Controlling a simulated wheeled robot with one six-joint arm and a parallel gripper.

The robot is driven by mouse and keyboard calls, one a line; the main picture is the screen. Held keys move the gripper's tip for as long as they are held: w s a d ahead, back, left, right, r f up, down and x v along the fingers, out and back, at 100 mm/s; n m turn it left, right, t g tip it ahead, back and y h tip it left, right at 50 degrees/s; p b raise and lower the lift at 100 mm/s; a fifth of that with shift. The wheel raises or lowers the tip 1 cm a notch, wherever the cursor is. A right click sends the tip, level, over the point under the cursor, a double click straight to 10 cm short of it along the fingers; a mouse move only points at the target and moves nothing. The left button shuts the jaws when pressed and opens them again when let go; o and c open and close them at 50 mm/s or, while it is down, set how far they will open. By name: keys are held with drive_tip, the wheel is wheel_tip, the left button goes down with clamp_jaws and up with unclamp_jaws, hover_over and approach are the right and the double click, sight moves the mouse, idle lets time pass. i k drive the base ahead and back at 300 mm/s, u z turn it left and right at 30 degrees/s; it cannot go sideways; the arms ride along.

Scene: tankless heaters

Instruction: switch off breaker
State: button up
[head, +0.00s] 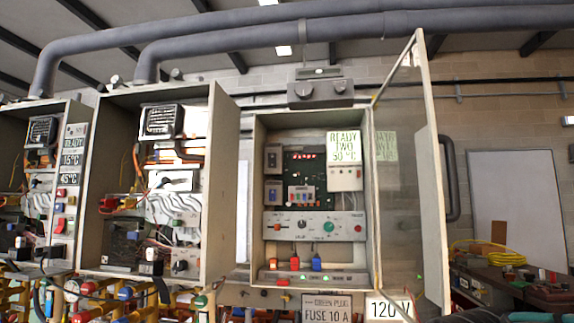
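An open grey cabinet (256,225) stands in the middle of the head view, its clear-paned door (436,190) swung out to the right. Inside are a dark circuit board (308,170), two small grey switch boxes (273,158) at its left, and a panel (312,226) with an orange switch, a black knob and a green knob. Below it a red lever-like part (294,263) and a blue one (316,263) sit above a strip with green lights. I cannot tell which part is the breaker or its state. My gripper is not in view.
Two more open heater cabinets (210,200) with wiring stand at the left, with yellow pipes below. Signs read "FUSE 10 A" (327,307) and "120 V" (390,307). A cluttered bench (500,275) with a yellow hose is at the right. The open door projects forward.

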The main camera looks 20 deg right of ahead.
sight(271, 163)
drive_tip(key=z, duration=0.05)
drive_tip(key=i, duration=0.6)
drive_tip(key=u, duration=0.05)
drive_tip(key=k, duration=1.3)
drive_tip(key=u, duration=0.6)
drive_tip(key=i, duration=1.5)
drive_tip(key=z, duration=0.9)
